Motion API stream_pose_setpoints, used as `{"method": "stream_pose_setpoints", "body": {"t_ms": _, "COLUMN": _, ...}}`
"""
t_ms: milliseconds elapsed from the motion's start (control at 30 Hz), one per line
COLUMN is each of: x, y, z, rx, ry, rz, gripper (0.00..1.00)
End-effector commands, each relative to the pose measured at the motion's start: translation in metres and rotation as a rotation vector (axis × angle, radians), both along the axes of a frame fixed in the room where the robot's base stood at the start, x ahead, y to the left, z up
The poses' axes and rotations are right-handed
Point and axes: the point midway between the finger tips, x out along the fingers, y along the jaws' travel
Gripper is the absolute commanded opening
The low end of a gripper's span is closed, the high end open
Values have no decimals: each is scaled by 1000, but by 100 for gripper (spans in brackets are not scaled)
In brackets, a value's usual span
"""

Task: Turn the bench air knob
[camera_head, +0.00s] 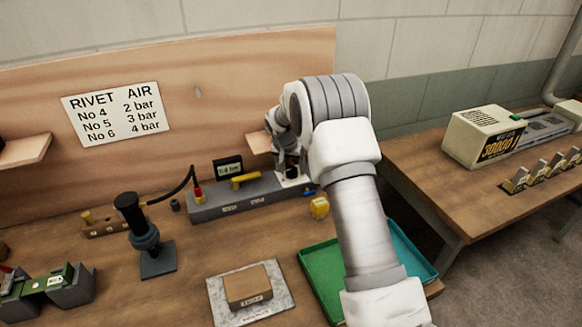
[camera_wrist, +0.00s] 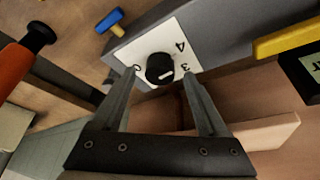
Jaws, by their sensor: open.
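The bench air knob (camera_wrist: 159,68) is a round black knob with a white pointer mark, on a white dial plate (camera_wrist: 184,43) with printed digits. In the wrist view it lies just beyond and between the fingertips of my gripper (camera_wrist: 160,82), which is open. I cannot tell whether the fingers touch it. In the head view the dial plate (camera_head: 289,181) sits at the right end of the grey air unit (camera_head: 235,200), partly hidden by my wrist. A small digital display (camera_head: 228,168) stands on the unit; its reading is too small to be sure of.
A yellow lever (camera_head: 245,181) and a blue handle (camera_wrist: 112,22) are close to the dial. A wooden shelf (camera_wrist: 265,132) is near my fingers. A rivet air chart (camera_head: 115,112) hangs on the back board. Green (camera_head: 318,262) and teal trays lie under my arm.

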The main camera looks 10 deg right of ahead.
Motion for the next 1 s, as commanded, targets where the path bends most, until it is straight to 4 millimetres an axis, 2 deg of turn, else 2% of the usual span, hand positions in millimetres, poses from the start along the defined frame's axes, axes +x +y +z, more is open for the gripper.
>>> {"method": "stream_pose_setpoints", "body": {"t_ms": 367, "x": 2, "y": -1, "z": -6, "rx": 0, "ry": 0, "rz": 0, "gripper": 76}}
{"method": "stream_pose_setpoints", "body": {"t_ms": 467, "x": 2, "y": -1, "z": -6, "rx": 0, "ry": 0, "rz": 0, "gripper": 62}}
{"method": "stream_pose_setpoints", "body": {"t_ms": 800, "x": 2, "y": -1, "z": -6, "rx": 0, "ry": 1, "rz": 0, "gripper": 1}}
{"method": "stream_pose_setpoints", "body": {"t_ms": 1000, "x": 2, "y": -2, "z": -7, "rx": 1, "ry": 2, "rz": 20, "gripper": 0}}
